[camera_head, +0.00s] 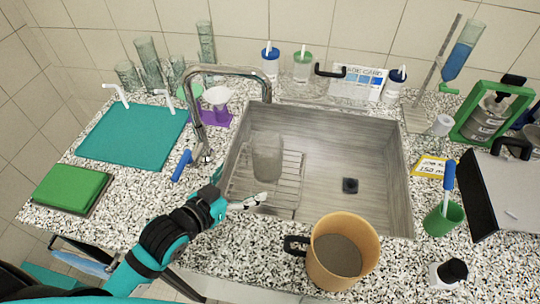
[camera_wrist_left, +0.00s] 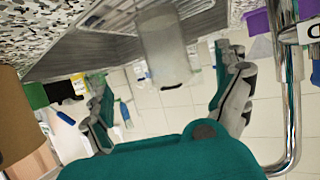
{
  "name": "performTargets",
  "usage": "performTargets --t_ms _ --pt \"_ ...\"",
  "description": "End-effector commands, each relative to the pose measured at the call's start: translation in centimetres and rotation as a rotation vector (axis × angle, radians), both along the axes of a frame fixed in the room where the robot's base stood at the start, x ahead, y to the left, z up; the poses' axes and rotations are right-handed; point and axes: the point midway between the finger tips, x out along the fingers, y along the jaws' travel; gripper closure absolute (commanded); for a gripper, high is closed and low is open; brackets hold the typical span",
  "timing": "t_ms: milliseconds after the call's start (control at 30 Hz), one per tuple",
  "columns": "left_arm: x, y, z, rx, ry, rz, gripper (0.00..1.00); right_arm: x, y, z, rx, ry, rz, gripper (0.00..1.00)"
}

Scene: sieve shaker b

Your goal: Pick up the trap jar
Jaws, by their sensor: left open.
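A clear, greyish jar (camera_head: 267,157), which looks like the trap jar, stands upright on the wire rack (camera_head: 284,192) in the left part of the sink. In the left wrist view the jar (camera_wrist_left: 163,52) appears beyond the fingers, between their lines and apart from them. My left gripper (camera_head: 250,201) is over the front left rim of the sink, in front of the jar and a little left of it. It is open and empty; its two fingers stand wide apart in the wrist view (camera_wrist_left: 165,85). My right gripper is not in view.
A tan pitcher (camera_head: 341,250) stands close to the right of my left gripper, at the sink's front edge. The metal faucet (camera_head: 205,110) arches over the sink's back left. The sink's (camera_head: 372,145) right half is clear except for a dark drain (camera_head: 350,185).

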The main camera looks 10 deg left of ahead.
Motion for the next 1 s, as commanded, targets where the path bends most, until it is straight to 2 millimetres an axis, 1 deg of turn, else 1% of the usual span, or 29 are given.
performTargets --t_ms 33,100,233,333,400,500,600,667,800,900,1000 --pt "1.1 -0.4 -0.1 -0.002 -0.001 0.0 0.0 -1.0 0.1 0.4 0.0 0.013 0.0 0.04" --pt "2.5 -1.0 -0.7 0.0 -0.002 0.001 0.0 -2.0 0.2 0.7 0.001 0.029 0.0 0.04" --pt "4.8 -1.9 -1.8 -0.001 -0.001 0.0 0.0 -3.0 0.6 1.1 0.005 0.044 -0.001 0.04" --pt "6.2 -2.5 -2.5 0.0 -0.001 0.0 0.0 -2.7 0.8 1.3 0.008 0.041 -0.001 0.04" --pt "6.9 -2.7 -2.8 0.001 0.0 0.0 0.0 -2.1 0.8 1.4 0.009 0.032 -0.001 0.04" --pt "7.4 -3.0 -3.1 0.001 0.0 0.0 0.0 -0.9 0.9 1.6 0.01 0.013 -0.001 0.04" --pt "8.0 -3.1 -3.2 0.0 -0.001 0.0 0.0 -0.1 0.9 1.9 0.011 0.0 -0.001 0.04" --pt "8.7 -3.2 -3.2 0.001 0.001 0.0 0.0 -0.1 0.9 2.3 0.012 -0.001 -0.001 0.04" --pt "10.8 -3.6 -3.6 0.002 0.0 0.001 0.0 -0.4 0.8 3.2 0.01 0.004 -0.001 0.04" --pt "11.8 -4.0 -4.3 0.001 0.001 -0.001 0.0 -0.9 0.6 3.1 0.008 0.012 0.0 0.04" --pt "12.3 -4.2 -4.6 0.002 0.0 -0.002 0.0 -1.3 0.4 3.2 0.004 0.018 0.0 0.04"
